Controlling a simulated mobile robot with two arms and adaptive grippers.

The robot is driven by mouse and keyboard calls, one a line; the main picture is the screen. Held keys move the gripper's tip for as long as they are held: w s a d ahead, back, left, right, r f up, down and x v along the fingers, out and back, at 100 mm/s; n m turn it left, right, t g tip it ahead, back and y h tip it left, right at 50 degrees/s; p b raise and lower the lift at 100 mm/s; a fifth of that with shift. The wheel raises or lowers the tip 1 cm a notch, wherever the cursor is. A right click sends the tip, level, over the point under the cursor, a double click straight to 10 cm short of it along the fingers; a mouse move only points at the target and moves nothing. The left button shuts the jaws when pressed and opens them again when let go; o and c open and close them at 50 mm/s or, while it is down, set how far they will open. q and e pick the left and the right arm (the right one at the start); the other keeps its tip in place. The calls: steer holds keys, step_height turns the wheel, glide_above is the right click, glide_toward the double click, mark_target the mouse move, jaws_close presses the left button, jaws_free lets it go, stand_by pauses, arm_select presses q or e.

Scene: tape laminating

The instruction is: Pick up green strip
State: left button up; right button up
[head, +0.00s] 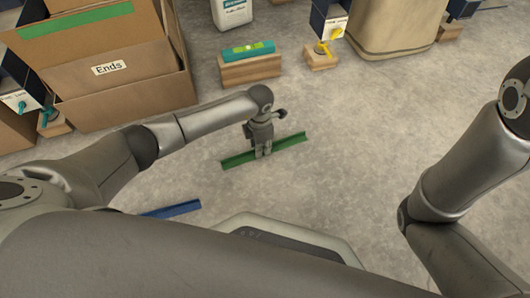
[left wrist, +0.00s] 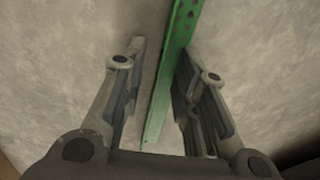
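The green strip (head: 290,142) is long and thin and lies on the grey concrete floor in the middle of the head view. My left gripper (head: 263,153) points down over the strip near its middle. In the left wrist view the gripper (left wrist: 157,95) is open, and the green strip (left wrist: 168,85) runs between its two fingers. The strip sits closer to the right finger, with a clear gap on the left. I cannot tell whether the right finger touches it. My right arm shows at the right edge, but its gripper is out of view.
A blue strip (head: 173,209) lies on the floor at lower left, partly hidden by my arm. A cardboard box labelled Ends (head: 120,85) stands at upper left. A teal level (head: 248,50) rests on a wooden block (head: 250,70). The floor right of the green strip is clear.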

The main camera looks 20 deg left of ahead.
arm_select(q)
steer(key=shift+f, duration=0.1)
jaws_close()
stand_by(0.5)
